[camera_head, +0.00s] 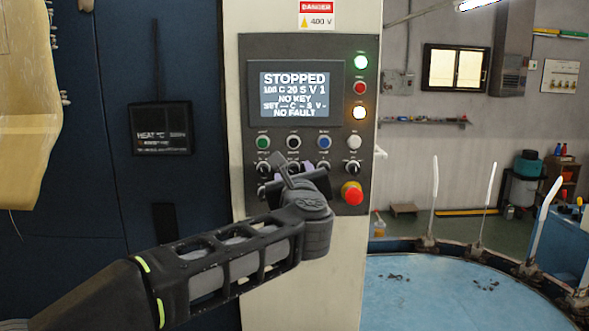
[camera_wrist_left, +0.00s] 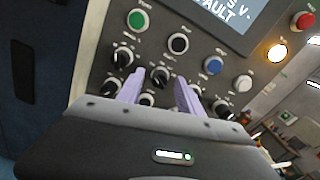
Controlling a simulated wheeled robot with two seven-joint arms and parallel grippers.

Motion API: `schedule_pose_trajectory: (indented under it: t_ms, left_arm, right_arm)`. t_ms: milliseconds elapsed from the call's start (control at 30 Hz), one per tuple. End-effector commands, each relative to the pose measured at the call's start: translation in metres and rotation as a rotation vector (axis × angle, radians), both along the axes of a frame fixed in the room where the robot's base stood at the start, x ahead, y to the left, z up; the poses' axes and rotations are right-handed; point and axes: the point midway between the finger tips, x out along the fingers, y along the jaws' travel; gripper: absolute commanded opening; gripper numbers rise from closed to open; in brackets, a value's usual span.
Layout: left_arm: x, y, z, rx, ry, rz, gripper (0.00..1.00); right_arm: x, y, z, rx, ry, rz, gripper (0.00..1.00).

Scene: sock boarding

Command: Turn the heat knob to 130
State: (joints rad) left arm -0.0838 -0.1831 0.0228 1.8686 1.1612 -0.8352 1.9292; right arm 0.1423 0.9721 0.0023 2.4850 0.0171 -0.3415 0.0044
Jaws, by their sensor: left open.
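The control panel (camera_head: 252,100) is dark, with a screen (camera_head: 295,95) reading STOPPED, NO KEY and NO FAULT; its temperature figure is blurred. Below it are a row of coloured buttons and rows of black knobs. My left gripper (camera_head: 303,168) is open in front of the knob rows, hiding some of them. In the left wrist view its purple fingers (camera_wrist_left: 160,88) point at the panel, with a black knob (camera_wrist_left: 160,76) between them in the picture; contact cannot be told. Another knob (camera_wrist_left: 123,58) is to the left. Labels are too small to tell which is the heat knob. My right gripper is not in view.
A red emergency stop button (camera_head: 352,193) sticks out at the panel's lower right. A round blue table (camera_head: 430,290) with upright white forms is at right.

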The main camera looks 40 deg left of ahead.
Motion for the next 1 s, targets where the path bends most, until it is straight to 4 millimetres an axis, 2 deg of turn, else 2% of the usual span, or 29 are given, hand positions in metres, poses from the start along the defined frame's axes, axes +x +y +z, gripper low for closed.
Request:
schedule_pose_trajectory:
  t_ms: [200, 733, 1000]
  left_arm:
    - [-0.0001, 0.0001, -0.0003, 0.0, 0.0, 0.0, 0.42]
    - [-0.0003, -0.0001, -0.0001, 0.0, 0.0, 0.0, 0.0]
    - [-0.0003, -0.0001, -0.0001, 0.0, 0.0, 0.0, 0.0]
  right_arm:
    - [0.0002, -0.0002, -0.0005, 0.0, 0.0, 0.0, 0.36]
    - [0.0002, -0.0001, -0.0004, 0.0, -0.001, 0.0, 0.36]
    - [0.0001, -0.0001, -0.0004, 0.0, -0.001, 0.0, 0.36]
